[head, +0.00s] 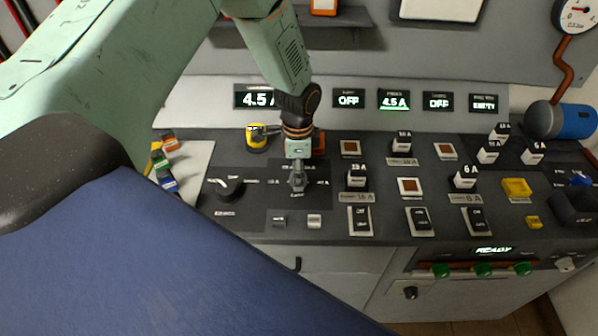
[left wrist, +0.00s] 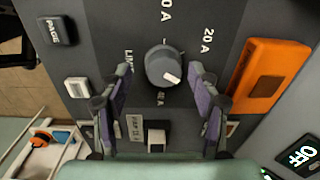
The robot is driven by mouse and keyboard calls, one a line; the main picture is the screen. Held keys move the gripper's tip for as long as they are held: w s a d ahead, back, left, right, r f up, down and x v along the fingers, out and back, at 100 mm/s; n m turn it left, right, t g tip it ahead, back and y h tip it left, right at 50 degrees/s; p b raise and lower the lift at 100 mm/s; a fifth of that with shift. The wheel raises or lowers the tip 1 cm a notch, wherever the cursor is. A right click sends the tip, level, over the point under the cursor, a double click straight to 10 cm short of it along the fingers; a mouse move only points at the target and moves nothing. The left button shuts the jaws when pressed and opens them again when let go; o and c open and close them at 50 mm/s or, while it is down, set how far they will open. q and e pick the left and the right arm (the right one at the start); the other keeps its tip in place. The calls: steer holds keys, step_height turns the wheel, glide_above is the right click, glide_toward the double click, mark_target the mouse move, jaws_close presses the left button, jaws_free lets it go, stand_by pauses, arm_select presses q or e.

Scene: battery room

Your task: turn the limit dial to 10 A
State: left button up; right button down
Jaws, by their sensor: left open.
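The limit dial (left wrist: 163,66) is a round dark grey knob with a white mark on its lower right side in the left wrist view. Labels around it include 20 A (left wrist: 208,40) at upper right and one ending in 0 A (left wrist: 166,10) at the top, cut off by the edge. My left gripper (left wrist: 161,72) is open, with one finger on each side of the dial; I cannot tell whether either touches it. In the head view my left gripper (head: 298,180) points down over the dial and mostly hides it. My right gripper is not in view.
A display reading 4.5 A (head: 257,97) is partly covered by my arm. Another black rotary knob (head: 228,187) sits left of the gripper. An orange block (left wrist: 265,75) stands beside the dial. Switches (head: 420,219) and labelled blocks (head: 356,179) crowd the panel to the right.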

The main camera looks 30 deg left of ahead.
arm_select(q)
steer(key=shift+w+f, duration=0.2)
steer(key=shift+f, duration=0.45)
steer(key=shift+a+f, duration=0.15)
steer(key=shift+a, duration=0.05)
steer(key=shift+s+d+r, duration=0.1)
steer(key=shift+d+r, duration=0.05)
steer(key=shift+r, duration=0.05)
steer(key=shift+c, duration=1.4)
steer(key=shift+f, duration=0.1)
steer(key=c, duration=0.9)
